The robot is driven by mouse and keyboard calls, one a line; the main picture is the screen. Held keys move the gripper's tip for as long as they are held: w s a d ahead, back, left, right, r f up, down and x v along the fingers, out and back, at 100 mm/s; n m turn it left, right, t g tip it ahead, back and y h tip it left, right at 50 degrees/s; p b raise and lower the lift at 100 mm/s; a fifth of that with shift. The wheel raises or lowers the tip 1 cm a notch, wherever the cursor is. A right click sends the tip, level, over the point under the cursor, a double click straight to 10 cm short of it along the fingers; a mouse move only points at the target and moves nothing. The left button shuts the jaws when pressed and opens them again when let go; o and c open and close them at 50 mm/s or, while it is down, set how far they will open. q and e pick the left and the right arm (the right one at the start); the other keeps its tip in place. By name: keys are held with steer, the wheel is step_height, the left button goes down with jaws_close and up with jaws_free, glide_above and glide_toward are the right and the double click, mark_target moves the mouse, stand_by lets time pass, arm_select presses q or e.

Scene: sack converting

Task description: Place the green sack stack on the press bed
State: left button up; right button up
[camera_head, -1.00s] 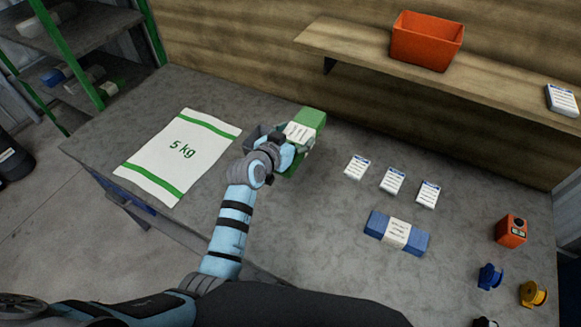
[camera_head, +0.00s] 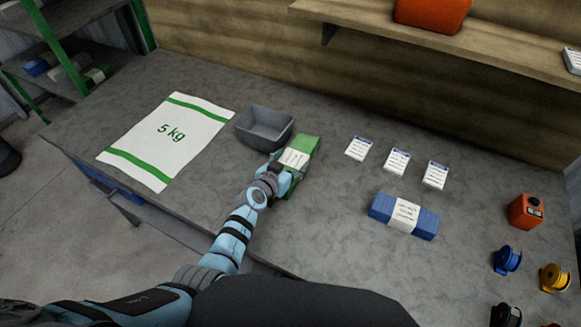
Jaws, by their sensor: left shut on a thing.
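The green sack stack (camera_head: 305,150) has a white label band around its middle. It is near the centre of the table, just right of a grey bin. My left gripper (camera_head: 280,177) is shut on the stack's near part, and the fingertips are partly hidden. I cannot tell whether the stack touches the table. No press bed can be made out for certain. My right gripper is not in view.
A white 5 kg sack (camera_head: 168,140) lies flat at left beside the grey bin (camera_head: 264,127). Several label cards, a blue stack (camera_head: 404,215), an orange device (camera_head: 526,210) and spools are at right. A shelf (camera_head: 440,45) holds an orange bin (camera_head: 432,14).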

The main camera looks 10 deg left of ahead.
arm_select(q)
steer(key=shift+w, duration=0.1)
steer(key=o, duration=1.3)
steer(key=shift+o, duration=1)
steer(key=shift+r, duration=0.1)
steer(key=shift+r, duration=0.1)
